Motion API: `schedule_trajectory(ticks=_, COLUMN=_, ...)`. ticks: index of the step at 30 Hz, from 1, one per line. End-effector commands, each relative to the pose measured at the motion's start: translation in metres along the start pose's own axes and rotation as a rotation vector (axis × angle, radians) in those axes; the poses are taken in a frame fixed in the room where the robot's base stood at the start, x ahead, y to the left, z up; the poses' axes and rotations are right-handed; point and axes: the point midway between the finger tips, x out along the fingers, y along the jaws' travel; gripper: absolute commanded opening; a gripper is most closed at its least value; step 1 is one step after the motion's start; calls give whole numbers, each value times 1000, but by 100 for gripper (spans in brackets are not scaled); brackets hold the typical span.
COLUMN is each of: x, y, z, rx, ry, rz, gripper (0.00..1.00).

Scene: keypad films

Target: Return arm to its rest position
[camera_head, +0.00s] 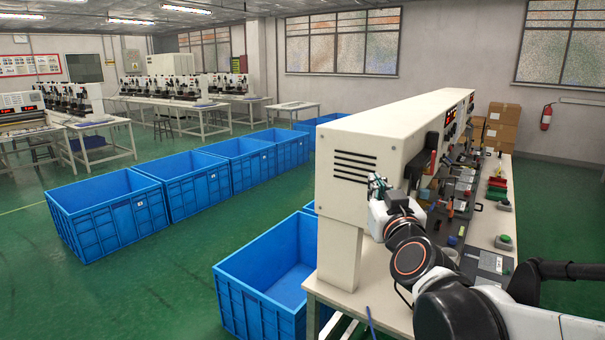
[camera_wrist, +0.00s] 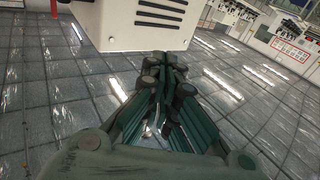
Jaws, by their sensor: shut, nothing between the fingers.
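My arm (camera_head: 408,258) reaches from the lower right over the workbench towards the cream machine. My gripper (camera_head: 377,182) is at its far end, close to the machine's near end. In the wrist view my gripper (camera_wrist: 168,88) has its fingers together with nothing between them. The wrist view looks tilted, with the ceiling filling most of it. The lower part of the gripper's own links covers the bottom of that view.
The cream machine (camera_head: 347,150) stands on the bench beside my gripper; its vented end also shows in the wrist view (camera_wrist: 130,25). The bench top (camera_head: 483,228) carries tools and small parts. Blue crates (camera_head: 110,215) stand on the green floor at left. A fire extinguisher (camera_head: 546,117) hangs behind.

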Motion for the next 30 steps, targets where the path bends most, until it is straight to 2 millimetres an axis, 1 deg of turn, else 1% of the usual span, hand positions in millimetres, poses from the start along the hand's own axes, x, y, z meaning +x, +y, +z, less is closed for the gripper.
schedule_trajectory(ticks=1, x=-15, y=-7, z=11, rx=1, ry=-55, rz=-47, gripper=0)
schedule_trajectory(ticks=4, x=-47, y=-21, z=38, rx=10, ry=-195, rz=-130, gripper=0)
schedule_trajectory(ticks=8, x=-97, y=-26, z=83, rx=23, ry=-410, rz=-182, gripper=0)
schedule_trajectory(ticks=9, x=-115, y=-25, z=98, rx=27, ry=-481, rz=-184, gripper=0)
schedule_trajectory(ticks=11, x=-143, y=-21, z=120, rx=34, ry=-588, rz=-174, gripper=0)
schedule_trajectory(ticks=12, x=-161, y=-16, z=134, rx=39, ry=-657, rz=-160, gripper=0)
schedule_trajectory(ticks=14, x=-188, y=-8, z=154, rx=45, ry=-753, rz=-131, gripper=0)
schedule_trajectory(ticks=15, x=-204, y=-3, z=165, rx=48, ry=-810, rz=-109, gripper=0)
schedule_trajectory(ticks=18, x=-237, y=10, z=185, rx=57, ry=-920, rz=-52, gripper=0)
schedule_trajectory(ticks=20, x=-251, y=16, z=192, rx=61, ry=-965, rz=-24, gripper=0)
schedule_trajectory(ticks=21, x=-258, y=18, z=196, rx=63, ry=-985, rz=-10, gripper=5)
schedule_trajectory(ticks=23, x=-264, y=21, z=198, rx=64, ry=-1004, rz=4, gripper=17)
schedule_trajectory(ticks=25, x=-267, y=23, z=200, rx=65, ry=-1015, rz=12, gripper=17)
schedule_trajectory(ticks=30, x=-266, y=22, z=200, rx=66, ry=-1015, rz=11, gripper=17)
